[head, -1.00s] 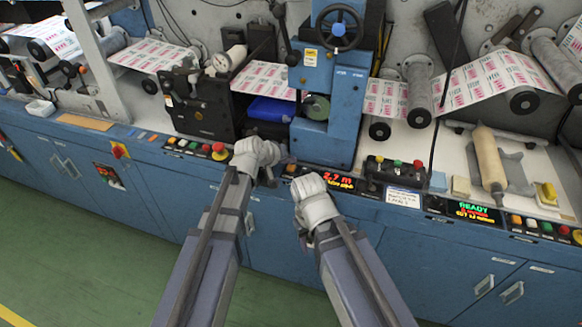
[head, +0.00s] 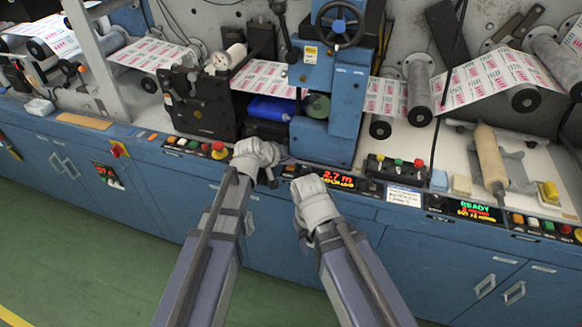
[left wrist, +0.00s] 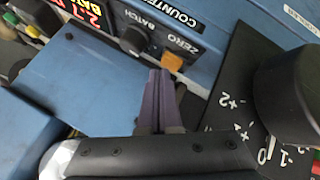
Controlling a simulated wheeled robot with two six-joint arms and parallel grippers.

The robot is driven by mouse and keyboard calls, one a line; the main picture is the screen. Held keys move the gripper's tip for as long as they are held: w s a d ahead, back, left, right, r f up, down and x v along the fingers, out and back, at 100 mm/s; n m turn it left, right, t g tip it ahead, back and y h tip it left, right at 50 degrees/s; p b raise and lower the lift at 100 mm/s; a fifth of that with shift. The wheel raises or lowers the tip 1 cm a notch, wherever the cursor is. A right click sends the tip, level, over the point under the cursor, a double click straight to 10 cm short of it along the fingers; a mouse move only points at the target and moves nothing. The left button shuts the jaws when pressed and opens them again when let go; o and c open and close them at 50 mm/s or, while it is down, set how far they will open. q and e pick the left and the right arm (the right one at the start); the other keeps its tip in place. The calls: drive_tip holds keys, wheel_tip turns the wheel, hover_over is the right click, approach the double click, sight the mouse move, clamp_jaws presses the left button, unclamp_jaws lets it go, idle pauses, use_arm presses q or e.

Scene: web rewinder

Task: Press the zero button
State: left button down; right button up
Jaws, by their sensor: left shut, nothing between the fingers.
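The zero button is a small orange square button (left wrist: 172,62) beside the white ZERO label (left wrist: 181,43) in the left wrist view. My left gripper (left wrist: 160,74) is shut and empty, its purple-grey fingertips just beside the button; I cannot tell whether they touch it. In the head view my left gripper (head: 284,160) is at the panel's front edge, left of the red counter display (head: 334,180) reading 2.7 m. The button cannot be made out there. My right gripper (head: 312,200) is just below the display; its fingers are hidden.
A black BATCH knob (left wrist: 133,38) is left of the button in the left wrist view. A large black dial (left wrist: 290,95) is at the right. The blue press unit (head: 328,110) rises behind.

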sight(289, 168)
use_arm(q)
drive_tip(key=shift+f+b, duration=0.45)
drive_tip(key=shift+b, duration=0.05)
idle(0.7)
drive_tip(key=shift+r, duration=0.1)
drive_tip(key=shift+r+p, duration=0.85)
drive_tip(key=shift+p, duration=0.1)
wheel_tip(289, 168, up, 5)
drive_tip(key=p, duration=0.5)
idle(0.7)
